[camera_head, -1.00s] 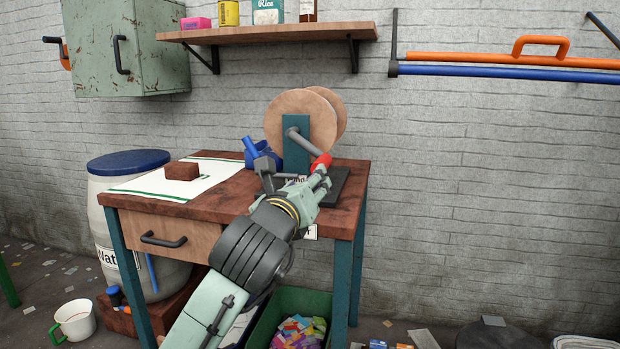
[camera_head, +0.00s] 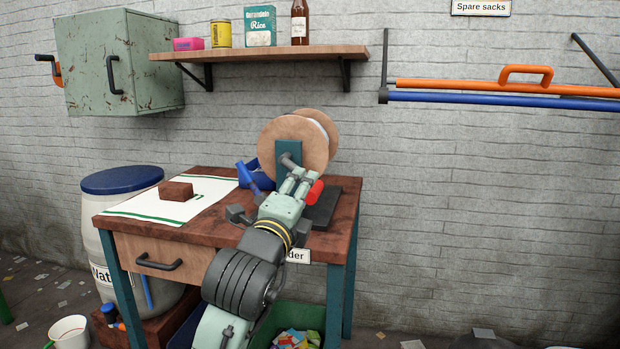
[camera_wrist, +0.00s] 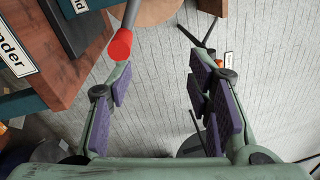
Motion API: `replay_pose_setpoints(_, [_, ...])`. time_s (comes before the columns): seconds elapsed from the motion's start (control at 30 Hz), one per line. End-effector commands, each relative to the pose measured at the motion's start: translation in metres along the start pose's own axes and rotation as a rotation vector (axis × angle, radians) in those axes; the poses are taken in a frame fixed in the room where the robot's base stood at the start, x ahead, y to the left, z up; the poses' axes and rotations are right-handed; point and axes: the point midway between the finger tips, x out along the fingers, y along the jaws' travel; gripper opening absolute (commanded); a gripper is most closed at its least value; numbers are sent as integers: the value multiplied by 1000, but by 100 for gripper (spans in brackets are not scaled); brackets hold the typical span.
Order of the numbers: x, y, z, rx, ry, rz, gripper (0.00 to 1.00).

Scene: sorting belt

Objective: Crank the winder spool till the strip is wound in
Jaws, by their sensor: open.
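The winder spool (camera_head: 290,143) has two round wooden flanges on a teal upright (camera_head: 289,160) at the back of the bench, with a little white between the flanges. A white strip with green edge lines (camera_head: 150,208) lies on the bench at left, a brown block on it. The red crank handle (camera_head: 315,192) is low on the right of the upright; it also shows in the wrist view (camera_wrist: 120,44). My gripper (camera_head: 300,180) is open and empty. The handle is by the left fingertip in the wrist view, not between the pads; I cannot tell if they touch.
The brown block (camera_head: 176,192) and a blue object (camera_head: 256,175) stand left of the spool. A dark base plate (camera_head: 325,210) lies under the winder. The bench (camera_head: 210,232) has a drawer with a dark handle. A shelf (camera_head: 260,54) hangs above.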

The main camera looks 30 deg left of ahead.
Motion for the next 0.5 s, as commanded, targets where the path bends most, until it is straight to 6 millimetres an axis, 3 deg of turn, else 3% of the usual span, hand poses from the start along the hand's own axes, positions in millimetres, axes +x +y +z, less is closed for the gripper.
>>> replay_pose_setpoints(0.03, [5,-12,1,-188,6,-6,46])
replay_pose_setpoints(0.1, [8,-12,3,-460,3,-9,46])
replay_pose_setpoints(0.3, [15,9,2,-1189,-30,21,46])
replay_pose_setpoints(0.5, [15,38,-4,-1654,-90,55,46])
